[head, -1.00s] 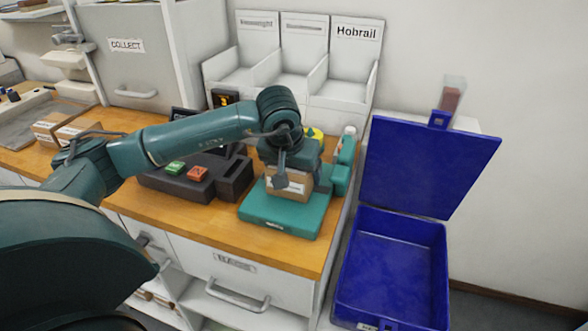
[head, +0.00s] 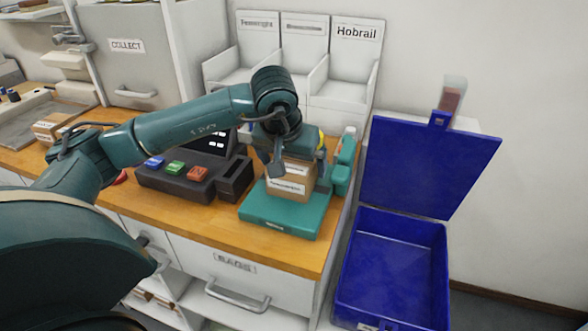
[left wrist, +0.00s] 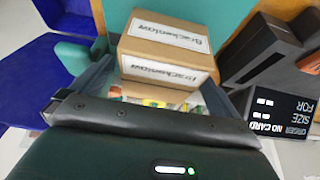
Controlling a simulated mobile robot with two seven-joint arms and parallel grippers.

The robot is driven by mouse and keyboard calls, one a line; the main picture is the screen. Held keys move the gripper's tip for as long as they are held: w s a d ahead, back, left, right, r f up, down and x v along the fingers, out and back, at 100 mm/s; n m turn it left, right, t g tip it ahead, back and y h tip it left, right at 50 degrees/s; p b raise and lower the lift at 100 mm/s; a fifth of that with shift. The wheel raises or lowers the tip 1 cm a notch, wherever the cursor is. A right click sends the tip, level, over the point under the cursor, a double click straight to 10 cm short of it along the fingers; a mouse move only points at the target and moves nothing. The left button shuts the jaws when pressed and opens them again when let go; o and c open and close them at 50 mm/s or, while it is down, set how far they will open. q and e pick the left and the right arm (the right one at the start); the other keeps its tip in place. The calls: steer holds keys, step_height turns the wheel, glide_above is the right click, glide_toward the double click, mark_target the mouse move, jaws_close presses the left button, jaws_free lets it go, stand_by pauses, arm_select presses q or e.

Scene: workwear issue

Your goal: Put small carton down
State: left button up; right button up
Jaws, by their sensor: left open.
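The small carton (head: 288,184) is a brown box with white labels. It stands upright on the flat teal platform (head: 268,222) at the right end of the wooden counter. In the left wrist view the carton (left wrist: 165,60) shows two labelled faces. My left gripper (head: 298,174) is over the carton, its fingers apart on either side of it. In the left wrist view the fingers also stand apart, with the carton between and beyond them. The carton's upper part is partly hidden by the gripper in the head view. My right gripper is not in view.
An open blue crate (head: 395,265) with a raised lid stands right of the counter. A dark button box (head: 180,180) is left of the platform. A teal bottle (head: 345,160) stands close behind on the right. White bins (head: 300,70) line the back.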

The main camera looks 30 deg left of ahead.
arm_select(q)
steer(key=v, duration=0.8)
steer(key=shift+s+r, duration=0.1)
steer(key=shift+r, duration=0.05)
